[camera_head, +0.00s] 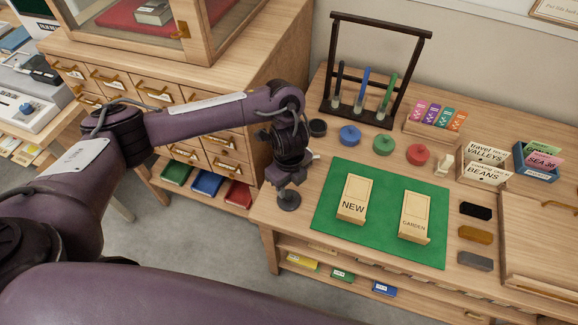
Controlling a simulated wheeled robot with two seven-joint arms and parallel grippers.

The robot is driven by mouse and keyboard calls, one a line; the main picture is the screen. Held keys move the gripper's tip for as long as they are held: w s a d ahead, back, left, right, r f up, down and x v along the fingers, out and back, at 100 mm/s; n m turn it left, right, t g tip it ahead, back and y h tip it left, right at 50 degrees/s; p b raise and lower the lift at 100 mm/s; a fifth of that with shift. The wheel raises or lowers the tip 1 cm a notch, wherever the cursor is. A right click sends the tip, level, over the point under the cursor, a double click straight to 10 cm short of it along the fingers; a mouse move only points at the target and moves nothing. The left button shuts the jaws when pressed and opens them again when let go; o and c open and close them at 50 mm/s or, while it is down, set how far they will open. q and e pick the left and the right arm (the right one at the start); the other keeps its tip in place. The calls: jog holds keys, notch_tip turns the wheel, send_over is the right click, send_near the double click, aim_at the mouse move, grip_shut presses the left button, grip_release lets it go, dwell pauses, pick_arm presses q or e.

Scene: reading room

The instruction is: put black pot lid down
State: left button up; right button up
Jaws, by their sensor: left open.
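The black pot lid (288,201) is a small dark disc with a short knob, near the left edge of the right-hand table, left of the green mat (325,222). It seems to rest on the wood. My left gripper (286,186) points down directly above it, its jaws open around or just over the knob; the exact gap is hard to see. The black pot (317,128) stands farther back and looks lidless. My right gripper is out of view.
Blue (350,135), green (384,145) and red (418,155) lidded pots stand right of the black pot, before a dark pen rack (366,112). Two wooden card blocks, NEW (354,198) and GARDEN (414,216), lie on the mat. A drawer cabinet (195,95) stands left.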

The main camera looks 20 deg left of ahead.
aim_at(289, 195)
pick_arm(q)
notch_tip(289, 195, up, 8)
jog(key=p, duration=0.1)
jog(key=shift+f, duration=0.25)
